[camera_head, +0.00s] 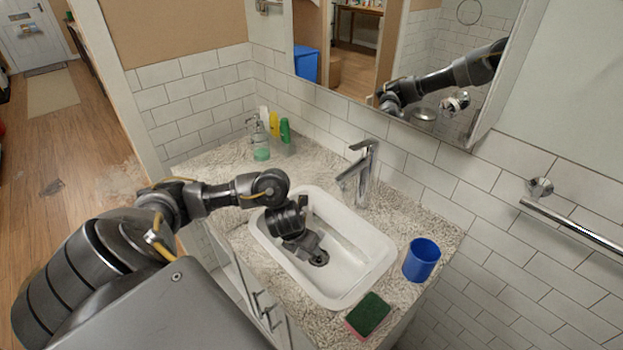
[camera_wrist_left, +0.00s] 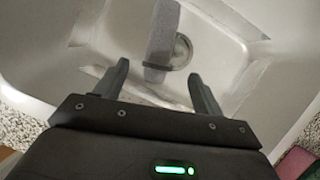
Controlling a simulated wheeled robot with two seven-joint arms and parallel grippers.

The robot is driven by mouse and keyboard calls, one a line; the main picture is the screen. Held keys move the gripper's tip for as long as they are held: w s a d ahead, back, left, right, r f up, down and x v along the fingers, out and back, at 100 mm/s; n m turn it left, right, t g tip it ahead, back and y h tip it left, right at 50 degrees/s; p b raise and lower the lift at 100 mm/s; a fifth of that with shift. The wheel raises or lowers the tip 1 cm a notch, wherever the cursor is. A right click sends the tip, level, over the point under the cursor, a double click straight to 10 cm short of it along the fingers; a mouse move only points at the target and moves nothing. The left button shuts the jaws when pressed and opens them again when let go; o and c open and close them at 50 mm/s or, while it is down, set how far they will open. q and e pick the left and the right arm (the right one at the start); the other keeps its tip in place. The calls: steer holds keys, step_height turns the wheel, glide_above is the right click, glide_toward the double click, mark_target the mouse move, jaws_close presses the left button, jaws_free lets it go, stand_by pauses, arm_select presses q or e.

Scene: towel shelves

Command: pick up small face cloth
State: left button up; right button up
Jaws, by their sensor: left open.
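A light grey strip (camera_wrist_left: 162,32), which looks like the small face cloth, lies in the white sink (camera_head: 377,265) beside the round drain (camera_wrist_left: 183,50) in the left wrist view. A dark band crosses its near end. I cannot make out the cloth in the head view, where my arm covers part of the basin. My left gripper (camera_head: 318,258) reaches down into the sink. In the left wrist view its two fingers (camera_wrist_left: 159,72) are apart, with the cloth's near end in line between them. I cannot tell the height gap. My right gripper is not in view.
A faucet (camera_head: 366,175) stands behind the sink. A blue cup (camera_head: 421,260) and a green-topped sponge (camera_head: 369,314) sit at the right of the counter. A soap dispenser (camera_head: 260,146) and bottles (camera_head: 285,130) stand at the back left. A towel bar (camera_head: 575,228) is on the wall.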

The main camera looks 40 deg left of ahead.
arm_select(q)
steer(key=b+x, duration=0.1)
steer(key=x, duration=0.3)
steer(key=shift+w+f, duration=0.1)
steer(key=shift+f, duration=0.2)
steer(key=shift+w+a+f, duration=0.1)
steer(key=shift+w+f, duration=0.05)
steer(key=shift+f, duration=0.05)
